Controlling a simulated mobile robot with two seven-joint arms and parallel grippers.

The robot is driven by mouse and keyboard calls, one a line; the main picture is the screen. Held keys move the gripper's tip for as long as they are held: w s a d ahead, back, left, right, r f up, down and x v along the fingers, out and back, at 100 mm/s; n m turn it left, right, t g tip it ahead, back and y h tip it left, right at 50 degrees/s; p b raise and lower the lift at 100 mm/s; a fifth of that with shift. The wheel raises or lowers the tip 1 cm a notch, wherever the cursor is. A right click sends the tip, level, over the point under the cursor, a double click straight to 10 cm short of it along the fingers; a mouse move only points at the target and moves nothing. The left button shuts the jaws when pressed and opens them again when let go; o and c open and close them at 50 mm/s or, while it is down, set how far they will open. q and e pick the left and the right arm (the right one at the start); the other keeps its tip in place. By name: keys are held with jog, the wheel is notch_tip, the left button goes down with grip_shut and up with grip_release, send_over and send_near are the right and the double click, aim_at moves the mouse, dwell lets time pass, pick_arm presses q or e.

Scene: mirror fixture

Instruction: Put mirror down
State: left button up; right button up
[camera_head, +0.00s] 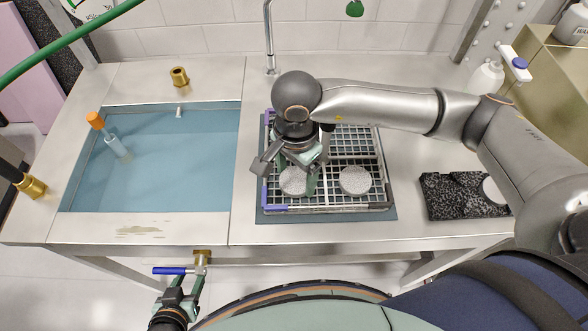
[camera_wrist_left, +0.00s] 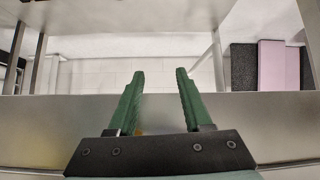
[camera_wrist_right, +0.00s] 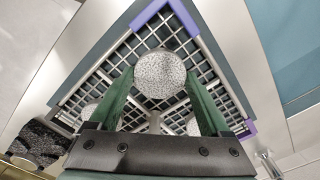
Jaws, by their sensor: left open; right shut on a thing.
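My right gripper (camera_head: 297,178) is over the front left of a wire rack (camera_head: 385,198). It is shut on a round, speckled mirror (camera_head: 293,182). In the right wrist view this mirror (camera_wrist_right: 160,73) lies between the fingertips, against the rack's grid; whether it touches the rack is unclear. A second speckled disc (camera_head: 355,181) is in the rack's front right. A third disc (camera_wrist_right: 193,125) shows partly behind a finger in the right wrist view; the arm hides it in the head view. My left gripper (camera_head: 184,288) is low, before the counter; its fingers (camera_wrist_left: 160,88) are apart and empty.
A blue basin (camera_head: 180,165) holding an orange-capped tool (camera_head: 97,121) is left of the rack. A black speckled foam holder (camera_head: 447,195) lies right. A thin faucet (camera_head: 269,45) stands behind. A blue-handled brass valve (camera_head: 201,257) is near my left gripper. Counter between rack and foam is bare.

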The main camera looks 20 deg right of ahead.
aim_at(295, 180)
jog(key=shift+f+b, duration=0.2)
jog(key=shift+b, duration=0.15)
jog(key=o, duration=1.3)
jog(key=shift+r, duration=0.1)
notch_tip(295, 180, up, 12)
jog(key=shift+r, duration=0.2)
